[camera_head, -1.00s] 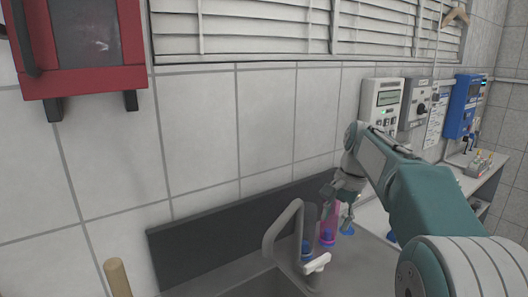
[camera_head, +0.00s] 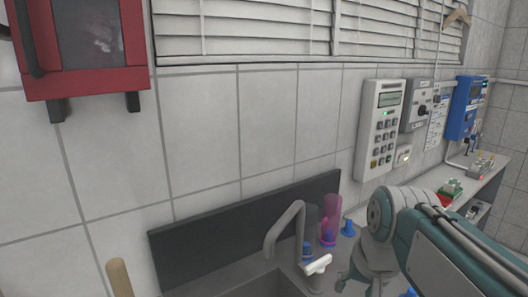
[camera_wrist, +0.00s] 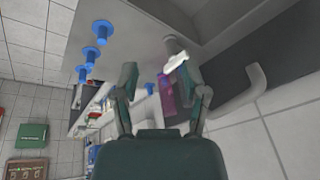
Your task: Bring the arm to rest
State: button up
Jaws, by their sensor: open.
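My arm is folded at the lower right of the head view. My gripper (camera_head: 358,286) points downward near the bottom edge, to the right of the sink tap, and its tips are partly cut off there. In the wrist view my gripper (camera_wrist: 157,75) shows two spread fingers with a clear gap and nothing held between them. A pink transparent cylinder (camera_head: 329,218) stands on the counter behind the tap, apart from my gripper. It also shows beyond the right finger in the wrist view (camera_wrist: 166,95).
The grey tap (camera_head: 282,228) rises beside the sink. A blue stand (camera_head: 348,228) is right of the cylinder, and several blue pieces show in the wrist view (camera_wrist: 102,30). A keypad unit (camera_head: 382,128) and a blue device (camera_head: 461,107) hang on the wall. A wooden handle (camera_head: 119,278) stands lower left.

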jog(key=s+f+n+t, duration=0.2)
jog(key=s+f, duration=0.4)
jog(key=s, duration=0.3)
jog(key=shift+f+n+h, duration=0.15)
jog(key=shift+n+h, duration=0.15)
jog(key=shift+n, duration=0.2)
